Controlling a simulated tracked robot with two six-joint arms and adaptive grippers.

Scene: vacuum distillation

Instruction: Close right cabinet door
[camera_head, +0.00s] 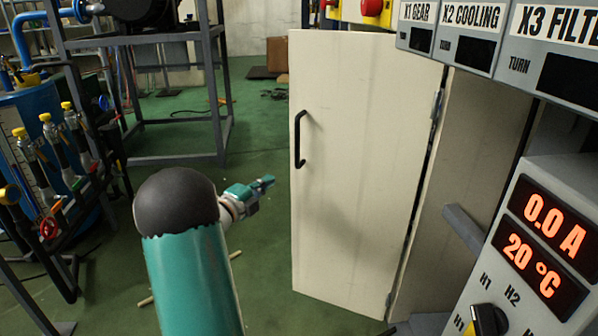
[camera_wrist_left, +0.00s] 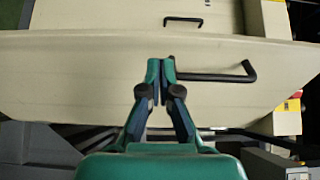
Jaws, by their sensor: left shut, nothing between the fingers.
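The cream cabinet door (camera_head: 365,170) stands swung open in the head view, with its hinges (camera_head: 437,105) on its right edge. Its black bar handle (camera_head: 299,138) is near its left edge. My left gripper (camera_head: 266,181) is left of the door, below the handle's height in the picture, with a gap to the door edge. In the wrist view, the left gripper (camera_wrist_left: 160,66) is shut and empty. Its fingertips overlap the door panel (camera_wrist_left: 70,75) beside one end of the handle (camera_wrist_left: 225,76). I cannot tell if they touch. My right gripper is not in view.
A control panel (camera_head: 540,240) with red digits stands at the lower right, below labelled boxes (camera_head: 470,35). A metal frame (camera_head: 140,140) and a rack of valves (camera_head: 60,150) stand at left. Another handle (camera_wrist_left: 183,20) shows beyond the door. Green floor (camera_head: 255,110) lies between.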

